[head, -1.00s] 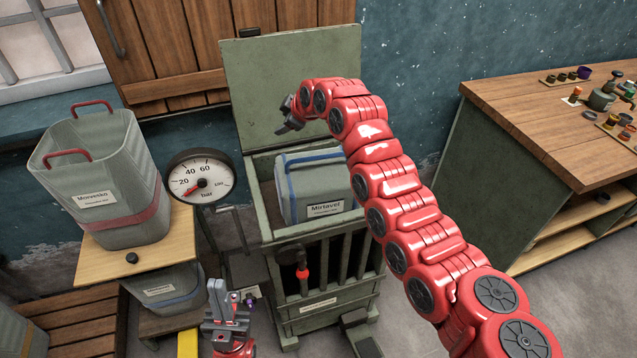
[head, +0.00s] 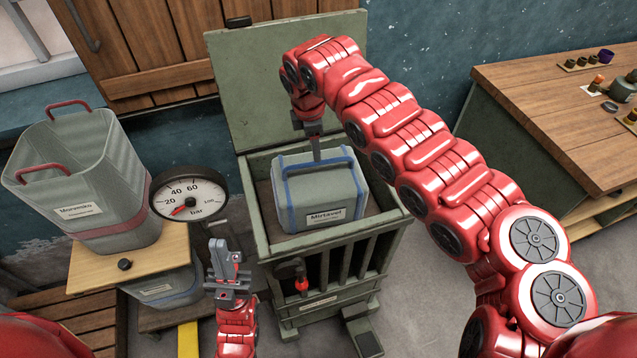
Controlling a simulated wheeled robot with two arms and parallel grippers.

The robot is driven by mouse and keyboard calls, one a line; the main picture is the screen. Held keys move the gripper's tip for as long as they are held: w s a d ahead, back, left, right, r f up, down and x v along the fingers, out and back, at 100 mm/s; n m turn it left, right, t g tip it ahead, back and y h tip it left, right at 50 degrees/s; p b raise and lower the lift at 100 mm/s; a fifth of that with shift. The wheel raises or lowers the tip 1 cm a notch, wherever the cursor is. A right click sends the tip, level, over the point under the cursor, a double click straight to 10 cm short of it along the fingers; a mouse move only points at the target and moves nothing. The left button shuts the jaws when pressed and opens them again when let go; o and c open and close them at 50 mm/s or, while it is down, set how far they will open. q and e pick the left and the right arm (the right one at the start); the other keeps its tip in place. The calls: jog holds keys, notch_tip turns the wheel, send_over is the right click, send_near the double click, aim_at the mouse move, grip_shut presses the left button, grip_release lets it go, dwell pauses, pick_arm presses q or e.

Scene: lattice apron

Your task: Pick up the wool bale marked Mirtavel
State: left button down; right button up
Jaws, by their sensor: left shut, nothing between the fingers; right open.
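The wool bale marked Mirtavel (head: 335,190) is a grey-green block with blue straps, a blue top handle and a white label. It sits upright in a green slatted crate (head: 262,215) whose lid (head: 285,75) stands open behind it. My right gripper (head: 316,156) points down at the bale's top, by the blue handle. It is open; I cannot tell whether its fingers straddle or touch the handle. My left gripper (head: 226,248) is shut and empty, pointing up in front of the crate's left side, apart from the bale.
A pressure gauge (head: 188,195) stands left of the crate. A grey tub (head: 85,185) with red handles sits on a small wooden table (head: 110,272), with another container (head: 168,288) below. A wooden workbench (head: 560,105) with small items is at right. Bare floor lies between crate and workbench.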

aim_at(318, 184)
jog(key=f, duration=0.2)
jog(key=w+f+p, duration=0.1)
jog(key=f, duration=0.1)
jog(key=shift+d+f, duration=0.1)
jog(key=shift+f+p, duration=0.2)
jog(key=shift+p, duration=0.2)
jog(key=f, duration=0.1)
jog(key=f+p, duration=0.1)
jog(key=f, duration=0.1)
jog(key=w+f+p, duration=0.1)
jog(key=shift+w+d+f, duration=0.1)
jog(key=shift+d+f, duration=0.25)
jog(key=shift+f, duration=0.05)
grip_shut()
jog(key=shift+r, duration=0.1)
dwell(0.5)
